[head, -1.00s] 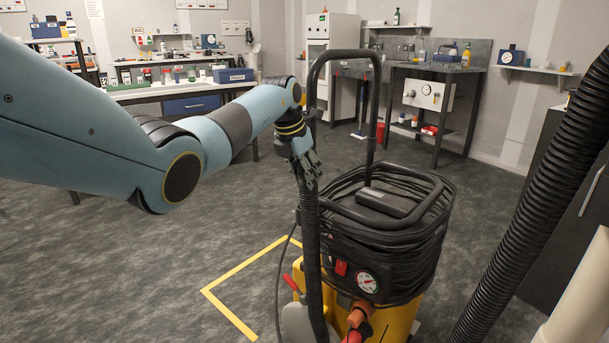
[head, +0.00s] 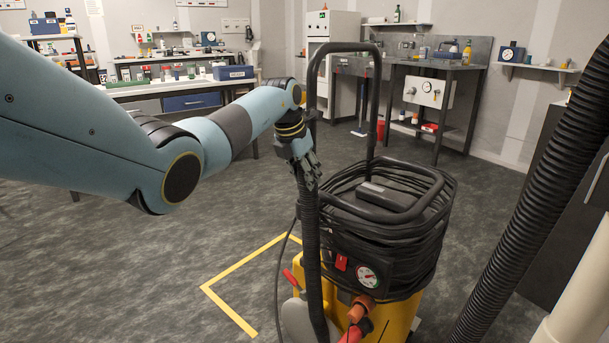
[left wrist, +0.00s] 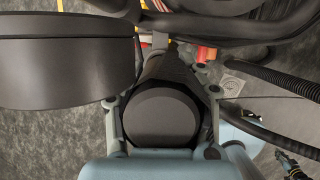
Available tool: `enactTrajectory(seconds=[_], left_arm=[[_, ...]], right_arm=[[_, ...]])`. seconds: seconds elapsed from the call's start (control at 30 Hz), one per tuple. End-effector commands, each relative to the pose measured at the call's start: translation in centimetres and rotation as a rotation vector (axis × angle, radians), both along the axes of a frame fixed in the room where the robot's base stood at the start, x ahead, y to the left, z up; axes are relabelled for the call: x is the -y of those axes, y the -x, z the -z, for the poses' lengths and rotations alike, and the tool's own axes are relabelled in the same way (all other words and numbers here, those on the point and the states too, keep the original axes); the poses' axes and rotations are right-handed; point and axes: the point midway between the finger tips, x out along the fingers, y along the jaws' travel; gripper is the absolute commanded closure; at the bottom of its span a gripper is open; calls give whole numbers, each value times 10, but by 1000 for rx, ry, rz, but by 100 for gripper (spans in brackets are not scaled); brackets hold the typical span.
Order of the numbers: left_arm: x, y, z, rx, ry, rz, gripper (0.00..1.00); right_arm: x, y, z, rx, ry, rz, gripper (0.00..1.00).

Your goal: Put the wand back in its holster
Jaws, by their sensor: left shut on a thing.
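My left gripper (head: 308,172) is shut on a thick dark tube, which looks like the wand (head: 312,250). The wand stands nearly upright in front of the left side of a yellow and black wheeled machine. Its lower end runs out of the head view. In the left wrist view a round dark end, apparently of the wand (left wrist: 162,115), sits between the fingers. I cannot make out the holster clearly, nor whether the wand touches it.
The machine (head: 368,240) has coiled black cable, a gauge (head: 368,276) and a tall black handle (head: 313,75). A ribbed black hose (head: 530,210) hangs at the right. A yellow floor marking (head: 228,312) lies at left. Benches stand behind, with open floor between.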

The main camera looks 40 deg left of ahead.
Motion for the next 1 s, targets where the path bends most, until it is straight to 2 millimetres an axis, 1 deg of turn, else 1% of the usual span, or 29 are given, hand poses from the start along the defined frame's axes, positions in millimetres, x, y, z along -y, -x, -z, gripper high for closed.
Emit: enactTrajectory(seconds=[1.0], left_arm=[[0, 0, 26, 0, 0, 0, 100]], right_arm=[[1, 6, 17, -11, 1, 0, 100]])
